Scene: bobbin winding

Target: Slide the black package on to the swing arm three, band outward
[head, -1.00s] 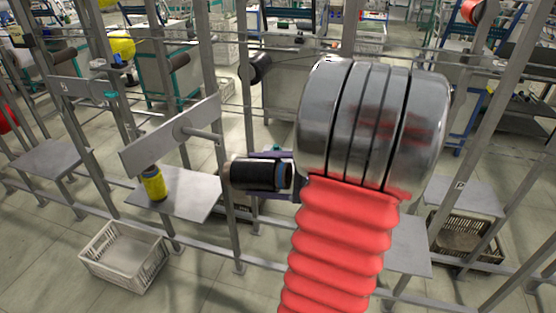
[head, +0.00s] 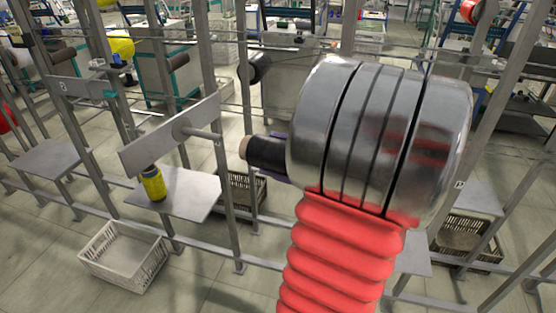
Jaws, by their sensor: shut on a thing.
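The black package (head: 266,153) is a dark cylinder with a pale core end facing left. My gripper (head: 279,156) is shut on it; only slivers of its purple fingers show, and my arm hides the rest. The package's right end is hidden, so its band does not show now. A swing arm (head: 150,145), a grey slanted plate with a bare peg (head: 204,136) pointing right, is to the left. The package is apart from the peg, right of its tip and slightly lower in the picture. I cannot read a number on this arm for sure.
A yellow package (head: 153,184) stands on the grey shelf (head: 190,204) below the swing arm. A post (head: 216,110) rises behind the peg. A white crate (head: 125,255) sits on the floor. Another marked plate (head: 85,88) is further left.

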